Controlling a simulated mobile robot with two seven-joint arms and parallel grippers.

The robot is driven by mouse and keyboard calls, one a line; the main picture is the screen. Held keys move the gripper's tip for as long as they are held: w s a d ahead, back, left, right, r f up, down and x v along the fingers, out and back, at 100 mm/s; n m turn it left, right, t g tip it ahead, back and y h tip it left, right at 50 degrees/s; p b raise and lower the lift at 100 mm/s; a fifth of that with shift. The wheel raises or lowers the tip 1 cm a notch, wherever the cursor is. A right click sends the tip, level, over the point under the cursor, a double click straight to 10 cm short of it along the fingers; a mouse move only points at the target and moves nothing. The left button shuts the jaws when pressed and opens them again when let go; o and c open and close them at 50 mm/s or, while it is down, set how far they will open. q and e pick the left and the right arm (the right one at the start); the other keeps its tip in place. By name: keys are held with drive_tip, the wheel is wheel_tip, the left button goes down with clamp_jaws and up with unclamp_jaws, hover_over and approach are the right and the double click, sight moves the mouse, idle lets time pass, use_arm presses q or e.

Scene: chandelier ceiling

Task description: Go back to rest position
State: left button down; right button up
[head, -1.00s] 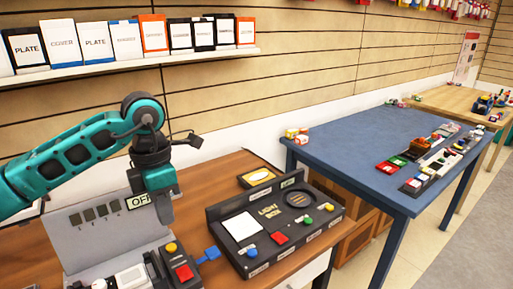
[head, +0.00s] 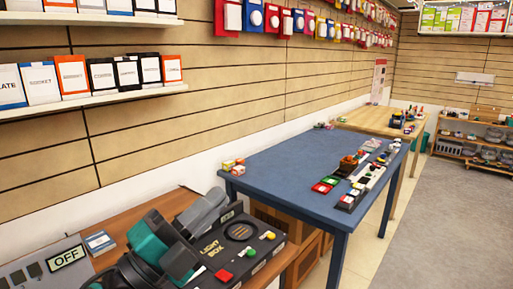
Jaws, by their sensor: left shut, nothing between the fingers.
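My left arm, teal and black, is folded close to the camera at the bottom left of the head view. Its gripper (head: 207,210) shows as dark grey fingers pointing up and right, shut and empty. In the picture it covers the left part of the black light box (head: 240,232) on the wooden table; I cannot tell how far it is above it. My right gripper is not in view.
A grey panel with an OFF label (head: 68,258) stands at the lower left. A blue table (head: 275,160) with small coloured items is to the right. Open grey floor (head: 440,210) lies beyond it. Shelves of boxes line the wall.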

use_arm(q)
drive_tip(key=s+a+f+n+g+y, duration=0.1)
drive_tip(key=a+f+n+y, duration=1.2)
drive_tip(key=f+n+y, duration=0.55)
drive_tip(key=s+f+n+g+h, duration=0.1)
drive_tip(key=s+f+n+g, duration=0.2)
drive_tip(key=s+f+g, duration=0.55)
drive_tip(key=s+f+n+g+h, duration=0.1)
drive_tip(key=s+f+n+g, duration=0.3)
drive_tip(key=s, duration=0.7)
drive_tip(key=w+d+f+m+t+h, duration=0.1)
drive_tip(key=w+d+f+m+t, duration=0.1)
drive_tip(key=w+f+t, duration=0.6)
drive_tip(key=shift+f, duration=0.65)
